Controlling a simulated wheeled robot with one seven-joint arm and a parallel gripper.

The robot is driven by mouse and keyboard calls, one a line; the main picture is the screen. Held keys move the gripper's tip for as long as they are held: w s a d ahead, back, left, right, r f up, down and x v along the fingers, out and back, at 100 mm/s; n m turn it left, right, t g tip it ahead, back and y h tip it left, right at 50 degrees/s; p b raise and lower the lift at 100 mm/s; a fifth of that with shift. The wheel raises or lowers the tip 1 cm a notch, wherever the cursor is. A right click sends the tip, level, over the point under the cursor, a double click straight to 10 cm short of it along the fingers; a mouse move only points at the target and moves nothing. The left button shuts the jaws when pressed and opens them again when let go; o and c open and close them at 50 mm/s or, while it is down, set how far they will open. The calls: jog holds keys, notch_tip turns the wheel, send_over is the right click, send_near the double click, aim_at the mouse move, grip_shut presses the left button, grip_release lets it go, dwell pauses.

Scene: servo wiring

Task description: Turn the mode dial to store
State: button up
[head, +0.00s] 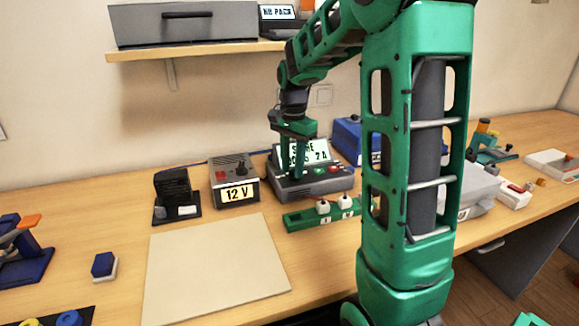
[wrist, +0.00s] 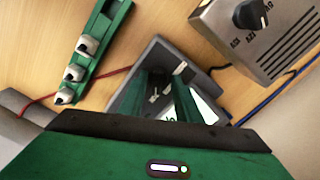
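A grey instrument (head: 312,185) with a lit screen stands at the back middle of the bench. My gripper (head: 297,172) points down at the instrument's top. In the wrist view its two green fingers (wrist: 167,90) reach into the grey casing (wrist: 126,102), beside the bright screen (wrist: 204,106). Small white marks show around the fingers. No dial is clearly visible between the fingertips, and their grip is hidden.
A grey 12 V box (head: 234,181) stands left of the instrument; its black dial (wrist: 252,14) shows in the wrist view. A green rail (head: 305,217) with white knobs lies in front. A blue box (head: 349,138) is behind right. A pale mat (head: 213,268) lies front left.

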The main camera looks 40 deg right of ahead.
notch_tip(320, 180, up, 11)
jog(key=shift+f, duration=0.15)
dwell(0.4)
dwell(0.5)
jog(key=s+a+f+n, duration=0.1)
jog(key=s+f+n, duration=0.2)
jog(key=s, duration=0.6)
jog(key=s+a+f+n, duration=0.1)
jog(key=s+f+n, duration=0.2)
jog(key=s, duration=0.7)
jog(key=s+f+n, duration=0.3)
jog(key=s+f, duration=0.3)
jog(key=s, duration=0.4)
jog(key=shift+s+a, duration=0.1)
jog(key=shift+a, duration=0.3)
jog(key=shift+r, duration=0.1)
